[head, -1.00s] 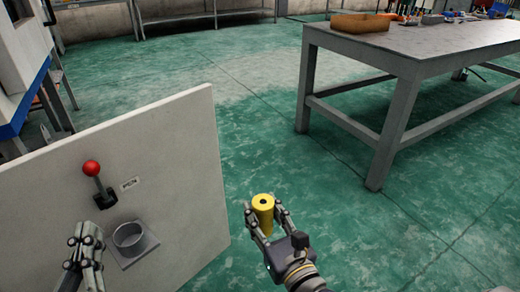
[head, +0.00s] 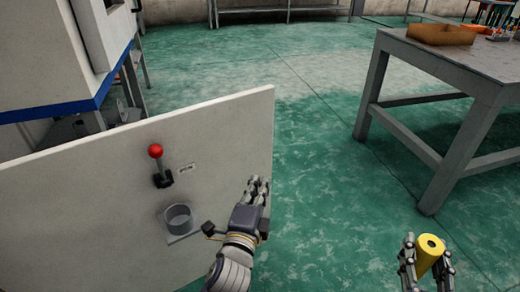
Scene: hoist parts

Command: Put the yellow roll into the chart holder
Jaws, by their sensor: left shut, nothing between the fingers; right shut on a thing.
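The yellow roll (head: 430,250) is at the lower right of the head view, held tilted, with a dark hole in its end. My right gripper (head: 423,248) is shut on it, well to the right of the panel. A round grey cup, which I take to be the chart holder (head: 178,220), is mounted on the pale upright panel (head: 90,230) with its opening facing up. My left gripper (head: 258,184) is shut and empty, to the right of the cup near the panel's right edge.
A red-knobbed lever (head: 157,165) stands on the panel above the cup, beside a small label. A metal table (head: 480,70) with an orange-brown tray (head: 440,34) is at the upper right. Green floor between panel and table is clear.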

